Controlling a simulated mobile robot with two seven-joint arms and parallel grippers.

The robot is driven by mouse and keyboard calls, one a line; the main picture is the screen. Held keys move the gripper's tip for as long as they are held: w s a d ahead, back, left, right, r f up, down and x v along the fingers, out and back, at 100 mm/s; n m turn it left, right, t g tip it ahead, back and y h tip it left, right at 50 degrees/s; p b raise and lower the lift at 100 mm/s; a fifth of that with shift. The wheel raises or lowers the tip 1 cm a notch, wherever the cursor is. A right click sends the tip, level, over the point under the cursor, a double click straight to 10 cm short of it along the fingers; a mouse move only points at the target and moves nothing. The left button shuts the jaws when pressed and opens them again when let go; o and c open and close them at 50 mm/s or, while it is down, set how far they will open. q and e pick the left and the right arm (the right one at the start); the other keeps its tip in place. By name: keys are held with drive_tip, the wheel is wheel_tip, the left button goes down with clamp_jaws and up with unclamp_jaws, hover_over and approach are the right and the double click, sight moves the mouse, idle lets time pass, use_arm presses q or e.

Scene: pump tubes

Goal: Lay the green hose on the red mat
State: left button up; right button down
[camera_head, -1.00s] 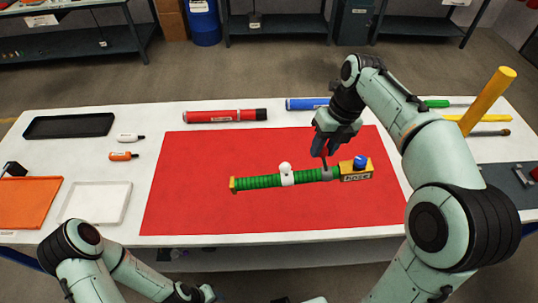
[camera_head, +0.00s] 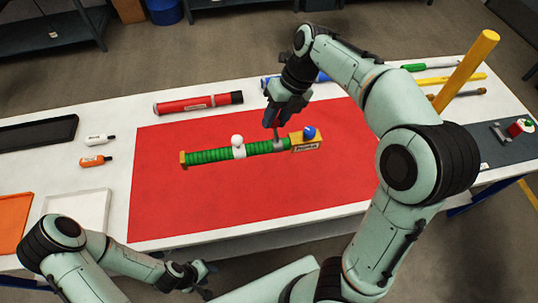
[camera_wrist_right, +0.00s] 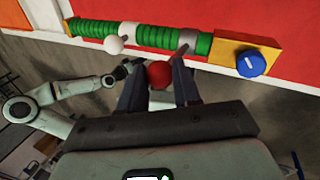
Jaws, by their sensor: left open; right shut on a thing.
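The green hose (camera_head: 212,155) is a ribbed tube with a yellow left end, a white ball on top, a grey collar and a yellow box with a blue knob at its right end. My right gripper (camera_head: 274,120) is shut on the hose's thin lever with a red knob (camera_wrist_right: 159,75). The hose seems held above the red mat (camera_head: 250,200): the wrist view shows floor just beside it. The hose also shows in the right wrist view (camera_wrist_right: 158,38). My left gripper (camera_head: 203,280) is open and empty, in front of the table.
A red tube (camera_head: 198,103) lies behind the mat, with a blue tube (camera_head: 270,82) beside it. A black tray (camera_head: 35,135), white tray (camera_head: 75,213) and orange tray (camera_head: 12,215) are at left. A yellow post (camera_head: 467,70) stands at right.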

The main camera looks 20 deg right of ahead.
sight(288, 138)
wheel_tip(288, 138, down, 13)
drive_tip(key=b, duration=0.3)
drive_tip(key=shift+f+b, duration=0.5)
drive_tip(key=shift+f, duration=2)
drive_tip(key=c, duration=0.8)
unclamp_jaws()
use_arm(q)
drive_tip(key=s+f, duration=0.5)
drive_tip(key=shift+g, duration=0.4)
drive_tip(key=shift+s+f, duration=0.1)
use_arm(e)
drive_tip(key=shift+r, duration=0.1)
drive_tip(key=p+v, duration=0.2)
drive_tip(key=v, duration=0.9)
drive_tip(key=shift+w, duration=0.1)
drive_tip(key=shift+d+r, duration=0.2)
drive_tip(key=shift+r, duration=0.2)
use_arm(q)
drive_tip(key=w+r, duration=0.3)
drive_tip(key=shift+r, duration=0.1)
